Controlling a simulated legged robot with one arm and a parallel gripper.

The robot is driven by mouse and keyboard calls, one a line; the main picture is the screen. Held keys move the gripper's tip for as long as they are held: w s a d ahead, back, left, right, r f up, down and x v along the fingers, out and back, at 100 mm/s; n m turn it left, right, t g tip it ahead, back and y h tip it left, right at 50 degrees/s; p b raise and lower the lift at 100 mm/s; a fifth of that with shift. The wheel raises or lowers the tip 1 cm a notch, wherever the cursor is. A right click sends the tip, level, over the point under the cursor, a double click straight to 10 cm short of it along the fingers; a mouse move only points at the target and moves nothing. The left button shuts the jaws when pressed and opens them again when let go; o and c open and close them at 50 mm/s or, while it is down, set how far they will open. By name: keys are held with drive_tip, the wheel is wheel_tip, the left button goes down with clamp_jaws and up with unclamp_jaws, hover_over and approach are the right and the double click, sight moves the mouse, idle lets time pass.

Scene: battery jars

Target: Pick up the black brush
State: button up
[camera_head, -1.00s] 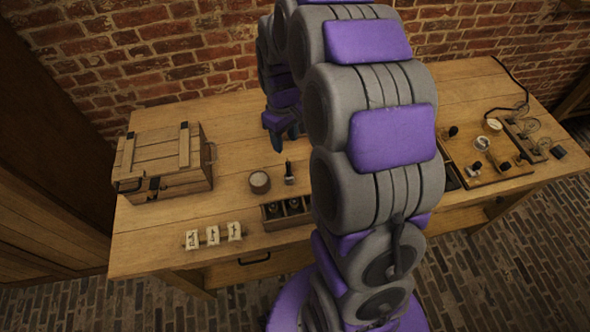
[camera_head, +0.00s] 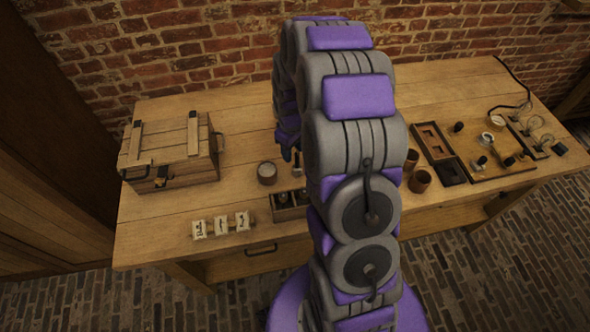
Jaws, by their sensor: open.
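The black brush (camera_head: 297,168) is a small dark upright shape on the wooden table, behind the small open box and right of a round pale-topped jar (camera_head: 267,173). Only its lower part shows. My gripper (camera_head: 289,150) is open, pointing down right at the brush's top. My arm and the gripper hide part of the brush. I cannot tell whether the fingers are around it or just beside it.
A wooden crate (camera_head: 170,150) stands at the left. A small open box (camera_head: 287,205) with jars and several white cards (camera_head: 221,226) are near the front edge. Right of my arm are brown cups (camera_head: 420,181), a dark tray (camera_head: 438,150) and an instrument board (camera_head: 490,165).

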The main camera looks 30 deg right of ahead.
drive_tip(key=d+f, duration=0.1)
drive_tip(key=f, duration=0.1)
drive_tip(key=d+f+b, duration=0.1)
drive_tip(key=f, duration=0.1)
drive_tip(key=d+f, duration=0.1)
drive_tip(key=f, duration=0.1)
drive_tip(key=shift+b, duration=0.35)
drive_tip(key=shift+a+f, duration=0.15)
drive_tip(key=shift+f, duration=0.05)
drive_tip(key=shift+a+r, duration=0.2)
drive_tip(key=shift+a, duration=1)
drive_tip(key=shift+c, duration=1)
drive_tip(key=shift+d+f, duration=0.15)
drive_tip(key=shift+d, duration=0.9)
drive_tip(key=c, duration=0.5)
drive_tip(key=shift+d, duration=0.1)
clamp_jaws()
drive_tip(key=shift+a, duration=1)
drive_tip(key=r, duration=0.1)
drive_tip(key=d+r+p, duration=0.1)
drive_tip(key=r, duration=0.1)
drive_tip(key=d+r, duration=0.1)
drive_tip(key=r, duration=0.1)
drive_tip(key=shift+r, duration=0.25)
wheel_tip(320, 180, up, 5)
drive_tip(key=p, duration=0.1)
hover_over(295, 167)
drive_tip(key=shift+w+d+f, duration=0.1)
drive_tip(key=shift+d+f, duration=0.1)
drive_tip(key=shift+d, duration=0.55)
